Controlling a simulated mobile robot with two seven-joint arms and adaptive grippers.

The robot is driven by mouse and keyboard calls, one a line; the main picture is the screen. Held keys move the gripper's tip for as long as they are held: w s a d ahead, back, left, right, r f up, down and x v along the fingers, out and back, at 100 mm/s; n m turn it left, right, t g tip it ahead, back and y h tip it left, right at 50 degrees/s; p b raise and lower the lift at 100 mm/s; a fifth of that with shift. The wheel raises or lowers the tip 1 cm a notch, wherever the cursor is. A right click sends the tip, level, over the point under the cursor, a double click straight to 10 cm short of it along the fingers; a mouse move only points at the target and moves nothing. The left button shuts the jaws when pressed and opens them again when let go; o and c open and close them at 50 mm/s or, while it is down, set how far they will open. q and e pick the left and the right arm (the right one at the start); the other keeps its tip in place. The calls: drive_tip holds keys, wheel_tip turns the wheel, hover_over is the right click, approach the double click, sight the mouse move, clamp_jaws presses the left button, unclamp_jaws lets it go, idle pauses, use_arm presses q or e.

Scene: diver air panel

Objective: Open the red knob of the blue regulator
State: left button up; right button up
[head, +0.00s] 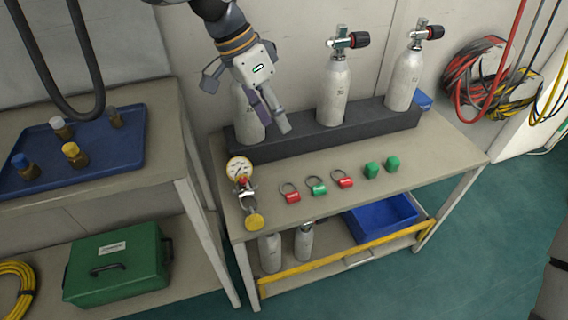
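A small regulator assembly lies on the front left of the right bench. It has a round white-faced gauge (239,168), a small red knob (242,181) just below it, and a yellow round part (254,221) at its near end. I cannot make out a blue body on it. My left gripper (272,118) hangs above the back of the bench, in front of the left grey cylinder and partly covering it. It is apart from the regulator, behind it and to the right. Its fingers appear close together, with nothing visible between them. My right gripper is not in view.
Grey cylinders (333,92) stand in a dark rack (310,141) along the wall. Red and green ringed tags (317,188) and green blocks (371,170) lie right of the regulator. A blue tray (100,160) with small bottles sits on the left bench.

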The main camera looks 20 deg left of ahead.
use_arm(q)
drive_tip(key=s+d+f+n, duration=0.1)
drive_tip(key=s+d+f, duration=0.2)
drive_tip(key=f, duration=0.5)
drive_tip(key=shift+s+d+f+g, duration=0.15)
drive_tip(key=shift+s+f+g, duration=0.2)
drive_tip(key=shift+s, duration=0.25)
